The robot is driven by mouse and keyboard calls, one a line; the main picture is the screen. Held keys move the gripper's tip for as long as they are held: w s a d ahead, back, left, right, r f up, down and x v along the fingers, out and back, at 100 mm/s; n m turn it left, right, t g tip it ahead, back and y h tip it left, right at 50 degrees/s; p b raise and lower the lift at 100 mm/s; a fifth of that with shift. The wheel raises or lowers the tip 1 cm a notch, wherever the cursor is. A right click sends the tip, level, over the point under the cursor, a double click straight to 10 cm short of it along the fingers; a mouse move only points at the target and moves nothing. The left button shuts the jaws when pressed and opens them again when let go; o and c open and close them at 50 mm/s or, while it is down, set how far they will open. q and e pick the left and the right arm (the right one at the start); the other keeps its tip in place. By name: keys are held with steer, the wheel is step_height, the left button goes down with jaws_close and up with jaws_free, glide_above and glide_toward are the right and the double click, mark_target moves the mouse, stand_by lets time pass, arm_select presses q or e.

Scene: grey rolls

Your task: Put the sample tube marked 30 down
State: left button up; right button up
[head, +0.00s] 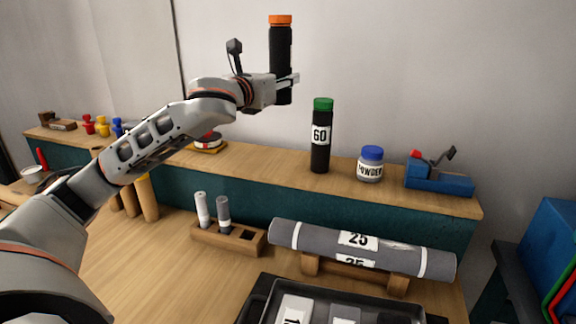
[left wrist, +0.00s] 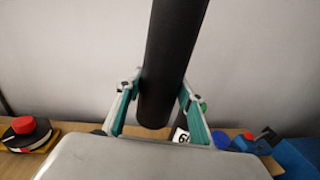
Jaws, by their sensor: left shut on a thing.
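My left gripper (head: 288,80) is shut on a black tube with an orange cap (head: 281,45), held upright in the air above the shelf. In the left wrist view the dark tube (left wrist: 168,65) stands between the two fingers of the left gripper (left wrist: 158,100). No number shows on the held tube in either view. A black tube with a green cap marked 60 (head: 320,140) stands upright on the wooden shelf (head: 270,163), below and right of the held one. My right gripper is not in view.
A powder jar with a blue lid (head: 370,165) and a blue tool (head: 438,178) stand right of tube 60. Below are a wooden holder with pale and grey sticks (head: 208,235), a grey roll marked 25 (head: 375,251) and a dark tray (head: 262,291). Bare shelf lies left of tube 60.

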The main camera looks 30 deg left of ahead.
arm_select(q)
step_height(320, 180, down, 20)
steer(key=b, duration=0.6)
steer(key=shift+r+b, duration=0.15)
steer(key=shift+b, duration=0.15)
steer(key=shift+f, duration=0.25)
steer(key=shift+s+r, duration=0.1)
steer(key=shift+r, duration=0.15)
steer(key=shift+f, duration=0.1)
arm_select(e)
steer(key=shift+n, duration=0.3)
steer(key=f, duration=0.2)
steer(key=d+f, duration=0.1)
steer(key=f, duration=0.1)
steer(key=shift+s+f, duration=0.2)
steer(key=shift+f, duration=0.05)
arm_select(q)
steer(key=o, duration=1.3)
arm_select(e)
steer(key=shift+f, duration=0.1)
